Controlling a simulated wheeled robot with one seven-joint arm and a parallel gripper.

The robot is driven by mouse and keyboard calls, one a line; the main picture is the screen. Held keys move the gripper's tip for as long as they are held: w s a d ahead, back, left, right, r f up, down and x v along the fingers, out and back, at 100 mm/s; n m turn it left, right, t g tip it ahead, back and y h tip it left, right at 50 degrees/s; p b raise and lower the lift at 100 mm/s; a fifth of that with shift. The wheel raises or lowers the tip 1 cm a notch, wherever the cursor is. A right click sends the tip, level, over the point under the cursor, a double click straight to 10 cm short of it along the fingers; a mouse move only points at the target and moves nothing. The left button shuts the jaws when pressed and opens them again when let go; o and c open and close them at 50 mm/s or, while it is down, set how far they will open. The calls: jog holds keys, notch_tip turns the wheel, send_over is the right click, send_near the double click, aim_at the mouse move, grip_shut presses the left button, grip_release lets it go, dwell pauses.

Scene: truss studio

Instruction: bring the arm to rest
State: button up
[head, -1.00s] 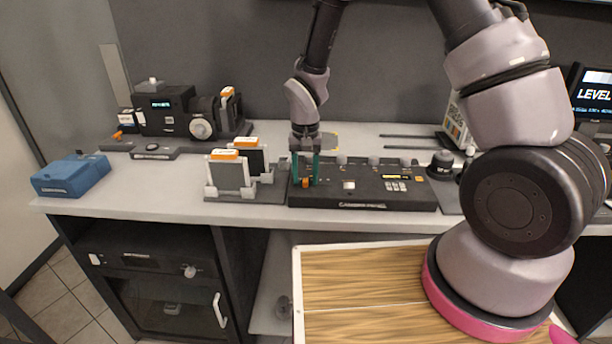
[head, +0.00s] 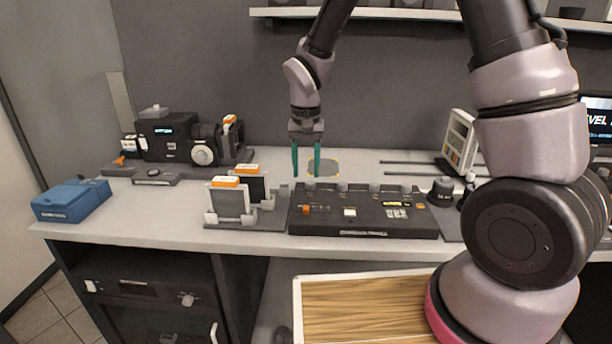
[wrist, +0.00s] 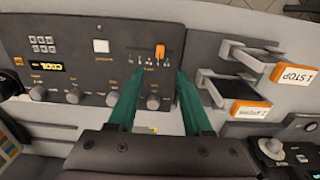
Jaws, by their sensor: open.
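My gripper (head: 307,160) is open and empty, its two green fingers pointing down above the back edge of the dark control console (head: 362,222). In the wrist view the fingers (wrist: 160,105) stand apart with nothing between them, over the console (wrist: 75,38) with its row of knobs. An orange switch (head: 306,210) sits at the console's left; it also shows in the wrist view (wrist: 160,50). The fingertips look clear of the console.
Two holders with orange-topped plates (head: 231,202) stand left of the console. A black machine (head: 180,138) and a blue box (head: 72,200) are further left. A white panel (head: 458,142) and a screen stand at right. A shelf (head: 400,14) runs along the wall above.

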jog(key=s+d+r+m+t+y, duration=0.1)
jog(key=d+r, duration=0.5)
jog(key=r, duration=0.2)
jog(key=s+d+r+t+y, duration=0.1)
jog(key=s+d+r+t, duration=0.1)
jog(key=d+r, duration=0.5)
jog(key=s+d+r+m+t, duration=0.1)
jog(key=s+d+r+t, duration=0.1)
jog(key=s+d+r, duration=0.2)
jog(key=s+d+r+t, duration=0.2)
jog(key=s+d+r, duration=0.1)
jog(key=s+r, duration=0.4)
jog(key=shift+s+d+r+m, duration=0.2)
jog(key=shift+s+d+m, duration=0.2)
jog(key=shift+s, duration=0.25)
dwell(1.2)
